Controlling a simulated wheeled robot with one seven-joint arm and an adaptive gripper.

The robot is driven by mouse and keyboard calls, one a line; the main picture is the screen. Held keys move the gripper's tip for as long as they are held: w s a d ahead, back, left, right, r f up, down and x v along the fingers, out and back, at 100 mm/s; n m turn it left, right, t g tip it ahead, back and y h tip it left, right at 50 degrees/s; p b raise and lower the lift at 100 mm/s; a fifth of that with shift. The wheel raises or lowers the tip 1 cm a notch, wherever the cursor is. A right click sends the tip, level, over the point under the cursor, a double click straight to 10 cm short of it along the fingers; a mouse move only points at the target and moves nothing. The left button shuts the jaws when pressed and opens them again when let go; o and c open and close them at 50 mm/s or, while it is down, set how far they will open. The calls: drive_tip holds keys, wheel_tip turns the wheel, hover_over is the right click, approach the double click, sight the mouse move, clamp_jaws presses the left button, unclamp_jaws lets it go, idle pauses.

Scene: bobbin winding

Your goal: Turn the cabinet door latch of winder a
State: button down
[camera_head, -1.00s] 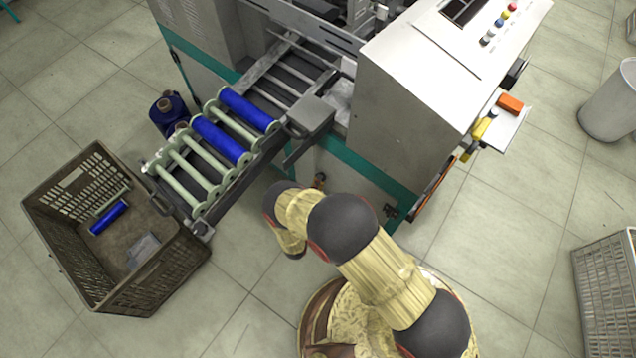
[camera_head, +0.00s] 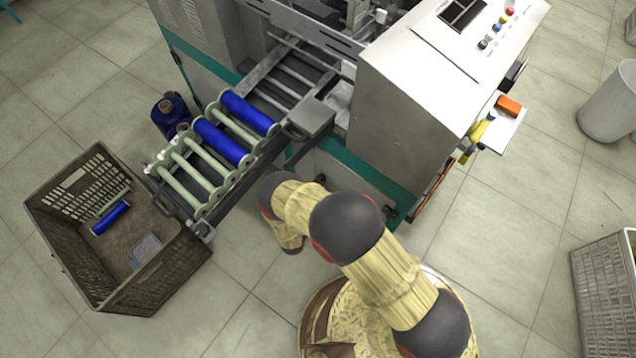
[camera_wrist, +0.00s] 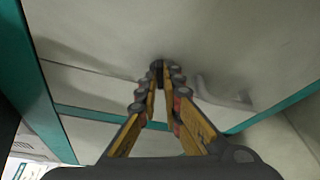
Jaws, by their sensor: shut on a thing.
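The winder (camera_head: 400,100) is a grey machine with green trim, filling the upper middle of the head view. In the wrist view its grey cabinet panel (camera_wrist: 110,50) with green edges fills the background. My gripper (camera_wrist: 158,72) has yellow fingers that converge on a small dark piece, the latch (camera_wrist: 156,66), against the panel. The fingers are shut on it. The latch is mostly hidden between the fingertips, so its angle cannot be told. In the head view my arm hides the gripper's contact with the cabinet.
A roller tray (camera_head: 215,165) with blue bobbins juts out left of my arm. A brown crate (camera_head: 75,255) stands on the floor at left, and a grey crate (camera_head: 603,290) at right. A side shelf (camera_head: 505,128) holds an orange item. Floor between is clear.

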drive_tip(key=n+g+h, duration=0.1)
drive_tip(key=n, duration=0.2)
drive_tip(key=n+g+h+b, duration=0.1)
drive_tip(key=n+g, duration=0.1)
drive_tip(key=n, duration=0.1)
drive_tip(key=n+g+h, duration=0.1)
drive_tip(key=n+g, duration=0.1)
drive_tip(key=n, duration=0.1)
drive_tip(key=shift+w+a+r, duration=0.2)
drive_tip(key=shift+w+a, duration=0.05)
drive_tip(key=shift+a, duration=0.05)
drive_tip(key=shift+n+b, duration=0.3)
idle(0.5)
drive_tip(key=c, duration=2)
unclamp_jaws()
drive_tip(key=shift+o, duration=0.2)
drive_tip(key=shift+a+r, duration=0.1)
drive_tip(key=v, duration=1.1)
drive_tip(key=shift+s+a, duration=0.25)
drive_tip(key=shift+a, duration=0.05)
